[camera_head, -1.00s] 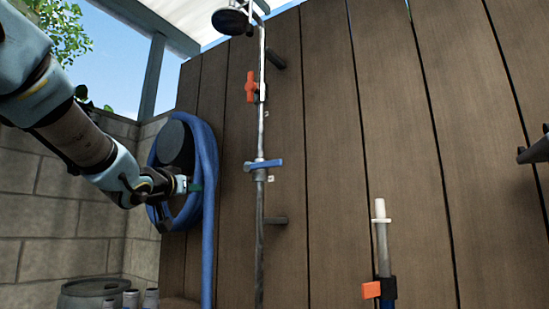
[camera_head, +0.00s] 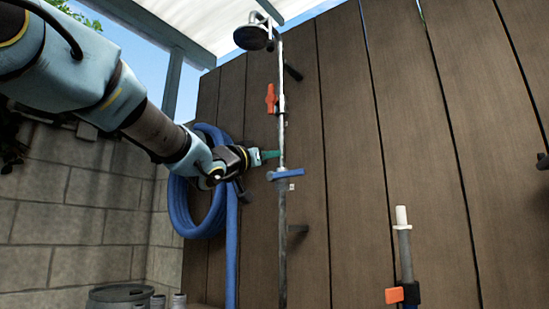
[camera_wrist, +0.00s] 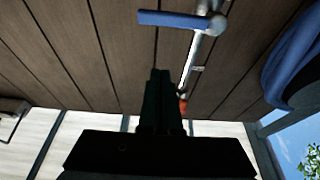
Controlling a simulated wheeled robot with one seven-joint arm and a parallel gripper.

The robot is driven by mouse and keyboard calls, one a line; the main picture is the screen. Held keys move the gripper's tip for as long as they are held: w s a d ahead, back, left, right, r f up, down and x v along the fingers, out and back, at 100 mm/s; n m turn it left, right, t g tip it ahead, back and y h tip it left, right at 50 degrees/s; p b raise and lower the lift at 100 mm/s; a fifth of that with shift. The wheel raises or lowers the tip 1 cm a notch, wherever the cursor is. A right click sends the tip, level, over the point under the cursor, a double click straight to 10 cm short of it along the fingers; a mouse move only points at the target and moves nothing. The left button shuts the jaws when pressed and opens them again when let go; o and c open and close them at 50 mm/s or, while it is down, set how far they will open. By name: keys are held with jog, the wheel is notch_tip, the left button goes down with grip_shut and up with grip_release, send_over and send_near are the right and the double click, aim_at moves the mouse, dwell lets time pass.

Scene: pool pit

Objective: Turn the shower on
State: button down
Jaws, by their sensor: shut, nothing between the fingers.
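The shower is a thin metal pipe (camera_head: 282,220) on the wooden wall, with a black shower head (camera_head: 253,37) at its top. An orange-red lever (camera_head: 271,98) sits upright high on the pipe. A blue lever (camera_head: 286,174) lies across the pipe lower down. My gripper (camera_head: 276,154) is shut and empty, its green tips just above and left of the blue lever in the picture. I cannot tell if they touch the pipe. The wrist view shows the blue lever (camera_wrist: 180,19) at the top, apart from the dark shut fingers (camera_wrist: 160,74).
A coiled blue hose (camera_head: 185,215) hangs on the wall behind my arm. A short pipe with a white top (camera_head: 402,217) and an orange lever (camera_head: 394,295) stands at right. A barrel (camera_head: 120,297) is at the lower left. Open wall lies right of the shower.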

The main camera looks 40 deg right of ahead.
notch_tip(320, 180, up, 3)
jog(key=p, duration=0.3)
send_over(287, 175)
jog(key=s+a, duration=0.1)
jog(key=s, duration=0.1)
jog(key=shift+w+a+f, duration=0.1)
jog(key=shift+f, duration=1)
jog(key=shift+w+a+f, duration=0.1)
jog(key=shift+f, duration=1)
jog(key=shift+f, duration=0.1)
jog(key=shift+s+f+m+b, duration=0.15)
jog(key=shift+m+b, duration=0.15)
jog(key=shift+m, duration=0.2)
